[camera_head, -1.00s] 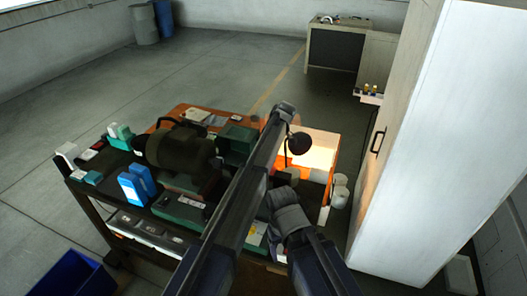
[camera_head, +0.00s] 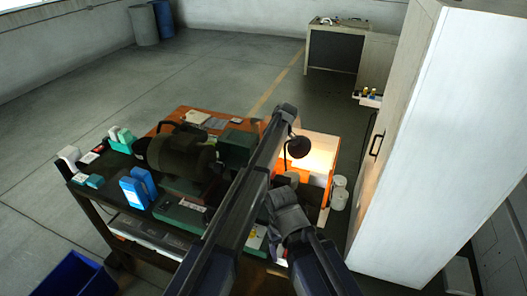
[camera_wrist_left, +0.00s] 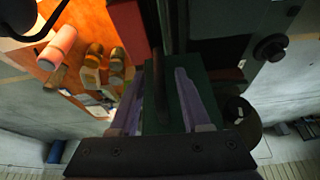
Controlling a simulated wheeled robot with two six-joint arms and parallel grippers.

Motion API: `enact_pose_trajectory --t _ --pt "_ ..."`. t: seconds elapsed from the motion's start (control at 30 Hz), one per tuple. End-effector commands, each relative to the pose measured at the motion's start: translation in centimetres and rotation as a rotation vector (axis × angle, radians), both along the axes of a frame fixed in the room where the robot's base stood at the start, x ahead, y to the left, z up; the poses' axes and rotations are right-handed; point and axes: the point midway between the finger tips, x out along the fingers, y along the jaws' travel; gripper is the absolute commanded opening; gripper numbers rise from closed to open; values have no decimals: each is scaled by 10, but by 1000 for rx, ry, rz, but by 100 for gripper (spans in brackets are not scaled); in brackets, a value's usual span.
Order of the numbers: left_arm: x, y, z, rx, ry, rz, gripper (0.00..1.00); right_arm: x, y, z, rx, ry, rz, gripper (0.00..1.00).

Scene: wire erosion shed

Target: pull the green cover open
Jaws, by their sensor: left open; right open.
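A dark green panel (camera_wrist_left: 160,115) shows between the fingers of my left gripper (camera_wrist_left: 155,98) in the left wrist view. A dark upright bar (camera_wrist_left: 158,80) stands in front of it, between the open fingers. I cannot tell whether the fingers touch it. In the head view my left arm hides its gripper. Green casings (camera_head: 237,146) show on the cart beside that arm; I cannot tell which one is the cover. My right gripper (camera_head: 281,192) is low beside the left arm, small and dark, with its fingertips hard to make out.
The cart carries a dark rounded machine (camera_head: 180,150), blue boxes (camera_head: 138,188) and a black lamp (camera_head: 298,147) over an orange top. A tall white cabinet (camera_head: 435,150) stands close on the right. A blue bin (camera_head: 72,275) is at the lower left.

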Motion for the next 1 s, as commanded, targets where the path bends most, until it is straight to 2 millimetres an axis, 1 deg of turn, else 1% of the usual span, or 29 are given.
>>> enact_pose_trajectory --t 0.03,0.2,0.33,0.43,1.0 --pt "-1 -3 14 0 0 -1 47 0 0 14 0 0 -3 74" --pt "-5 -12 36 0 0 0 47 0 0 36 1 0 -17 74" --pt "-7 -17 48 0 0 0 47 0 0 48 1 0 -26 74" --pt "-8 -18 50 0 0 0 47 -1 1 50 1 0 -30 74" --pt "-8 -19 49 0 0 0 47 -1 1 49 1 0 -31 74"
